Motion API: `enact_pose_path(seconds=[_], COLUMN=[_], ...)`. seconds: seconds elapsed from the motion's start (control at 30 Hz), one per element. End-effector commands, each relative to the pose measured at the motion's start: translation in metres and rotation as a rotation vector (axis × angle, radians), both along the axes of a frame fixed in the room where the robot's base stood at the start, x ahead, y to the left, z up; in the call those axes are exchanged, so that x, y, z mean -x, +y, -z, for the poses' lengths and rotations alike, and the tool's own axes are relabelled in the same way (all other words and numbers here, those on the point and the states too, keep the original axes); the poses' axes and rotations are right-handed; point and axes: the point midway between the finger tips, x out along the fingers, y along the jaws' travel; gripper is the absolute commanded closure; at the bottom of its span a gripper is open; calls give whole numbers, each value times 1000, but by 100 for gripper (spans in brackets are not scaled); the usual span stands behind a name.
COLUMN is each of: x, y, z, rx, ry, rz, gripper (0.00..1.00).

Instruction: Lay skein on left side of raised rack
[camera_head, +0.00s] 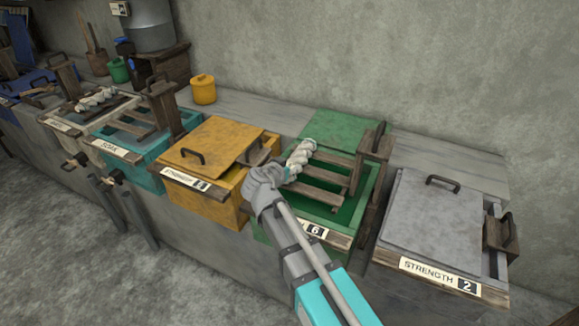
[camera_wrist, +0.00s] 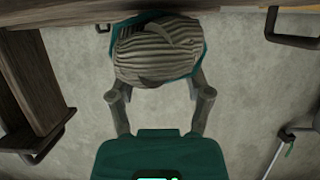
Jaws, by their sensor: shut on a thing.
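The skein (camera_head: 301,156) is a pale, twisted hank. My gripper (camera_head: 287,174) is shut on its near end and holds it tilted, with the far end pointing up and back. In the wrist view the ribbed skein (camera_wrist: 155,52) sits between my fingers (camera_wrist: 158,88). The slatted wooden rack (camera_head: 322,180) is at the open green vat marked 6, its slats near the top of the vat. In the head view the skein overlaps the rack's left side; I cannot tell whether it touches. My gripper and arm hide the vat's front left corner.
The green lid (camera_head: 345,135) lies behind the vat. A yellow vat (camera_head: 215,150) stands close on the left, and a grey-lidded vat (camera_head: 435,215) on the right. A dark upright wooden handle (camera_head: 375,150) rises at the rack's right. Another pale skein (camera_head: 97,98) lies farther left.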

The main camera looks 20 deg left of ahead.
Motion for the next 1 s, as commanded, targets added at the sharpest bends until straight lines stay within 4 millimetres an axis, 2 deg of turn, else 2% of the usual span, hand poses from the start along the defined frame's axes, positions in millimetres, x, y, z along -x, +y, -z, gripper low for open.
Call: enact_pose_path(seconds=[0.13,0.17,0.33,1.0], x=[0,0,0,0], y=[0,0,0,0], z=[0,0,0,-4], rx=[0,0,0,0], ry=[-1,-1,0,0], rz=[0,0,0,0], gripper=[90,31,0,0])
